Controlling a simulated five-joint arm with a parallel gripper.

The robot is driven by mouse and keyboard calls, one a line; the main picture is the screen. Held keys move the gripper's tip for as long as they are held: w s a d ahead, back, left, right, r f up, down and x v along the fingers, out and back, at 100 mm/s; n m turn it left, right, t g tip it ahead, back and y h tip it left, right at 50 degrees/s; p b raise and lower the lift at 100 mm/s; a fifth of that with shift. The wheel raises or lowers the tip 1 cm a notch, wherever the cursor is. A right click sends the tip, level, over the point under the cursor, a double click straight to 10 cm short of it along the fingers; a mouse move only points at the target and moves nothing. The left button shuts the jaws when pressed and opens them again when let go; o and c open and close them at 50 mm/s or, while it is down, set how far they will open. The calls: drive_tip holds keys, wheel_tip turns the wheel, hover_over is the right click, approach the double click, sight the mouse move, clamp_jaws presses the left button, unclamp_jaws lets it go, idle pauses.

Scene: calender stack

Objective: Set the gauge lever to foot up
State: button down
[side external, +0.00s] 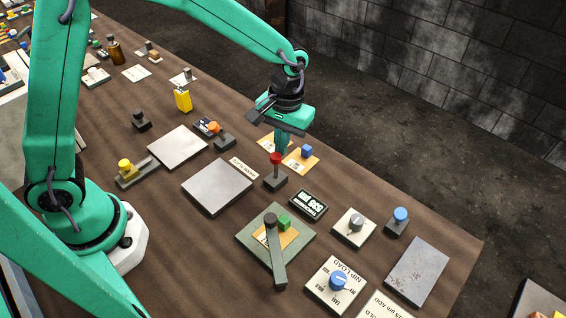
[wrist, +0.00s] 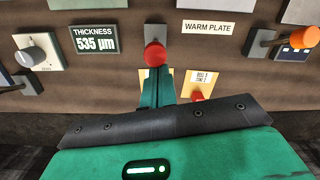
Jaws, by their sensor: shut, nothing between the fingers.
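The gauge lever, a red-knobbed lever (side external: 275,159) on a small dark base (side external: 275,181), stands near the thickness display (side external: 308,204). Its stem looks roughly upright in the side external view. In the wrist view the red knob (wrist: 155,54) sits just beyond my fingertips, and its base is mostly hidden. My gripper (side external: 282,152) points down on the far side of the lever, close to the knob. The green fingers (wrist: 158,84) are shut with nothing between them. I cannot tell whether they touch the knob. The display reads 535 µm in the wrist view (wrist: 95,40).
The warm plate label (side external: 243,168), a grey plate (side external: 217,186) and a grey knob panel (side external: 355,227) are nearby. The table's far edge is close.

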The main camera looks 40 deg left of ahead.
drive_tip(key=shift+s+r, duration=0.2)
drive_tip(key=shift+s, duration=1.5)
drive_tip(key=shift+s+f, duration=0.2)
drive_tip(key=shift+s, duration=0.65)
drive_tip(key=shift+w, duration=0.1)
drive_tip(key=shift+w+a+r, duration=0.1)
drive_tip(key=shift+w+r, duration=0.05)
drive_tip(key=shift+w, duration=0.3)
drive_tip(key=w+r, duration=0.2)
drive_tip(key=w, duration=0.2)
drive_tip(key=s+r, duration=0.6)
drive_tip(key=r, duration=0.1)
drive_tip(key=shift+s+r+t, duration=0.2)
drive_tip(key=shift+s+t, duration=0.05)
drive_tip(key=shift+t, duration=0.05)
